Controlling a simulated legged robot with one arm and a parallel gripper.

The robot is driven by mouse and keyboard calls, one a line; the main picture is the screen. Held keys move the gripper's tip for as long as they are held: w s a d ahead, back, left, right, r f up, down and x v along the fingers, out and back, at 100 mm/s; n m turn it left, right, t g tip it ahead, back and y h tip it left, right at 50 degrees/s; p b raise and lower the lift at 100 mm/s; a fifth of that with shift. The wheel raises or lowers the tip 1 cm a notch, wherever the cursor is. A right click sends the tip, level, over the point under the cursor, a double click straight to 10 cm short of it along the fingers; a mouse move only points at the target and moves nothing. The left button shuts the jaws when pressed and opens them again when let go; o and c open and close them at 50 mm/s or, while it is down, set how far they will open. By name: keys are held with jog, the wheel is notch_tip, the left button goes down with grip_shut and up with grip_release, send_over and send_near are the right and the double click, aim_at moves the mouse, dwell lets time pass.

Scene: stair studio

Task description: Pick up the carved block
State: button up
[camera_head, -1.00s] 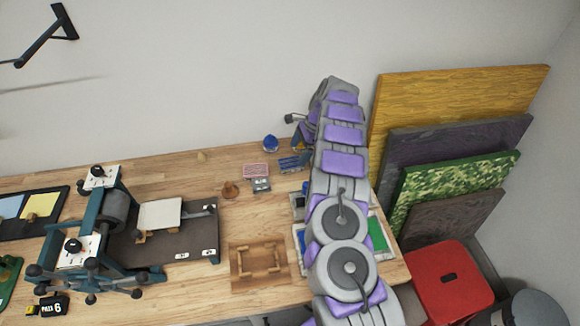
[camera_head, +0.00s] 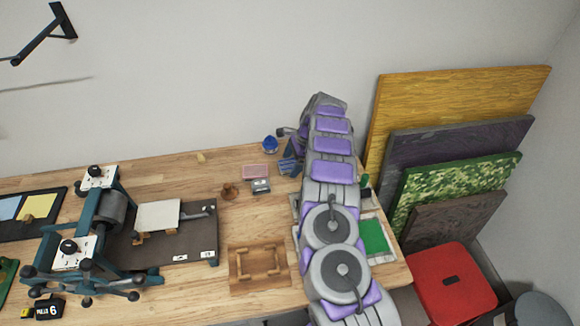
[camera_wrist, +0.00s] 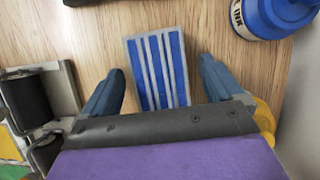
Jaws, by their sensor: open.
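The carved block (camera_wrist: 158,70) is a blue slab with pale grooves along its length. It lies flat on the wooden table in the wrist view. My gripper (camera_wrist: 162,66) is open, with one blue-grey finger on either side of the block and a gap on both sides. The near end of the block is hidden behind my gripper's dark body edge.
A blue ink bottle (camera_wrist: 272,14) stands close to the right finger, also in the head view (camera_head: 269,144). A black roller (camera_wrist: 27,102) lies to the left. A pink block (camera_head: 255,171), a wooden frame (camera_head: 258,283) and a press (camera_head: 88,235) stand farther left on the table.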

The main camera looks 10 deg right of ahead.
jog(key=shift+f, duration=0.1)
jog(key=c, duration=1.2)
